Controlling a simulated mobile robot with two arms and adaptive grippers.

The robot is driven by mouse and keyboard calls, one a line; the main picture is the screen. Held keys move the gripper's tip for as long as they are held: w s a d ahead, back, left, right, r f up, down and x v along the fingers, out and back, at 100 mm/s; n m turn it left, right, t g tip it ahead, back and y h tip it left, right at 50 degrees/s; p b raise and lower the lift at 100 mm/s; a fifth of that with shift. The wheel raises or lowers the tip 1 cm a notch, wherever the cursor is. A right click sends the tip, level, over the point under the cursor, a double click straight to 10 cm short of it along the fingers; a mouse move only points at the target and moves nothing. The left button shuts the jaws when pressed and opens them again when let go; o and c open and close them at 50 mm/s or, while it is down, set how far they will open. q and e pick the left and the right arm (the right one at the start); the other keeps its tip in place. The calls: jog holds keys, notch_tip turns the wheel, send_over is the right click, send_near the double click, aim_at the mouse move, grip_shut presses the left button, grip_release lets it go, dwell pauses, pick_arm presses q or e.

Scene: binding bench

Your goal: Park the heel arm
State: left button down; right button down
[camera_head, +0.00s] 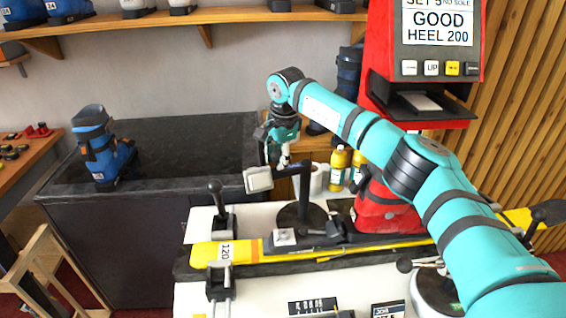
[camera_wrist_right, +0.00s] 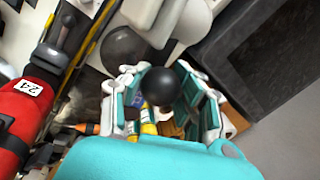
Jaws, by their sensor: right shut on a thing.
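The heel arm stands on the white bench as a black post (camera_head: 304,195) on a round black base (camera_head: 293,214). Its upper bar reaches left and ends in a pale square pad (camera_head: 258,179), raised above the bench and left of the post. My right gripper (camera_head: 284,158) points down at the upper bar beside the pad. In the right wrist view a black ball knob (camera_wrist_right: 159,87) sits between the fingers of the right gripper (camera_wrist_right: 160,98), which is shut on it. The pad (camera_wrist_right: 177,18) shows beyond. My left gripper is not in view.
Yellow bottles (camera_head: 338,169) stand behind. A blue boot (camera_head: 96,147) is on the dark counter (camera_head: 190,150).

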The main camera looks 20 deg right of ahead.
jog(key=shift+w+d+r+m+h, duration=0.1)
jog(key=shift+w+r+m+h, duration=0.1)
jog(key=shift+w+m, duration=0.45)
jog(key=shift+w+d+r+m+h, duration=0.1)
jog(key=shift+w+r+m, duration=0.1)
jog(key=shift+w+m, duration=0.45)
jog(key=shift+s, duration=0.1)
jog(key=c, duration=1.2)
grip_release()
jog(key=o, duration=0.3)
jog(key=shift+s+f, duration=0.1)
jog(key=shift+f, duration=0.05)
jog(key=r, duration=0.4)
jog(key=s+r, duration=0.1)
jog(key=r, duration=0.3)
jog(key=s+r, duration=0.1)
jog(key=r, duration=0.2)
jog(key=shift+s+a+r, duration=0.1)
jog(key=shift+s+r, duration=0.05)
jog(key=shift+r, duration=0.25)
jog(key=shift+f, duration=0.1)
